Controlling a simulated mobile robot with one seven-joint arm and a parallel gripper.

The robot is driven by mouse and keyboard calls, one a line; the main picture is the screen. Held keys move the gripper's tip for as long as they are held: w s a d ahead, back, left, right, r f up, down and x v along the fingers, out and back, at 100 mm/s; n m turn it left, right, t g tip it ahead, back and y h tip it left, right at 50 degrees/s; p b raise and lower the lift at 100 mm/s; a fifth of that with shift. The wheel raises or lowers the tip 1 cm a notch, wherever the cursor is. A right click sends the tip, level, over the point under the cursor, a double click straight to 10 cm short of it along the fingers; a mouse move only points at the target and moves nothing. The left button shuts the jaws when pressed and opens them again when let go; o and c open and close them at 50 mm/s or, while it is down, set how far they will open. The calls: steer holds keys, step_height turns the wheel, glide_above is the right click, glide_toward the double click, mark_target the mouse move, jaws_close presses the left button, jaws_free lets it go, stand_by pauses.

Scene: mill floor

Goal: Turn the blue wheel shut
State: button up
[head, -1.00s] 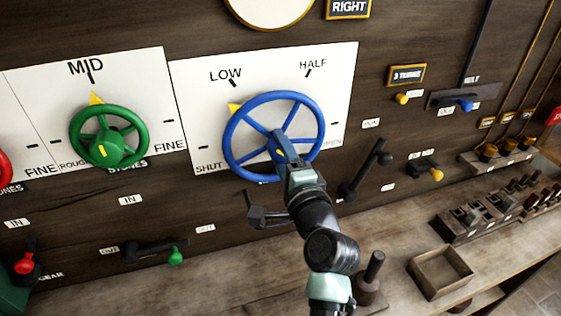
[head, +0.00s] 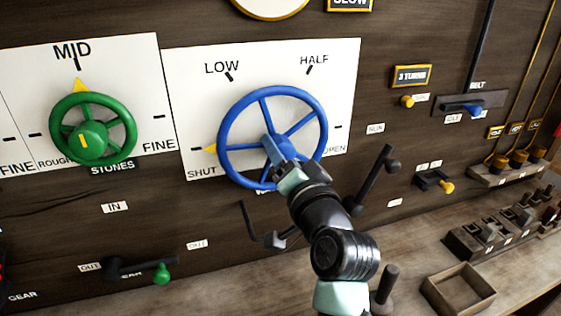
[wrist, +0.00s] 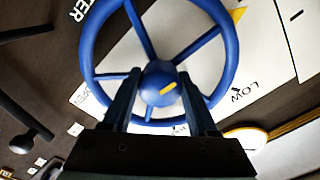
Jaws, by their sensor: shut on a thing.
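The blue wheel (head: 272,137) is mounted on a white dial plate (head: 190,80) marked SHUT, LOW and HALF, with a further label at the right partly hidden by the rim. Its yellow pointer (head: 210,149) sticks out at the left, level with the tick above SHUT. My gripper (head: 278,150) reaches the wheel's centre from the lower right. In the wrist view, its two fingers (wrist: 163,100) lie on either side of the blue hub (wrist: 157,84), which has a yellow stripe. My gripper is shut on the wheel at its hub.
A green wheel (head: 93,130) stands to the left, its pointer at MID. Dark levers (head: 372,180) jut out right of and below the blue wheel. A wooden ledge below holds an open box (head: 459,289) and several switches.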

steer(key=shift+f+n, duration=0.1)
steer(key=shift+n, duration=0.3)
steer(key=o, duration=1.4)
steer(key=shift+c, duration=0.2)
steer(key=shift+s, duration=0.1)
steer(key=b+v, duration=0.2)
steer(key=v, duration=1.1)
steer(key=s+a+r+n+t+h+p, duration=0.1)
steer(key=s+r+t+h+p, duration=0.1)
steer(key=r, duration=0.9)
steer(key=s+a+r+n+t+h+p, duration=0.2)
steer(key=s+r+t, duration=0.2)
steer(key=r, duration=0.7)
steer(key=s+a+r+n+t+h+p, duration=0.1)
steer(key=s+r+t, duration=0.3)
steer(key=r, duration=0.7)
steer(key=shift+s+a+r+n+h+p, duration=0.2)
steer(key=shift+s+r+n+h+p, duration=0.2)
steer(key=shift+s+n+h, duration=0.1)
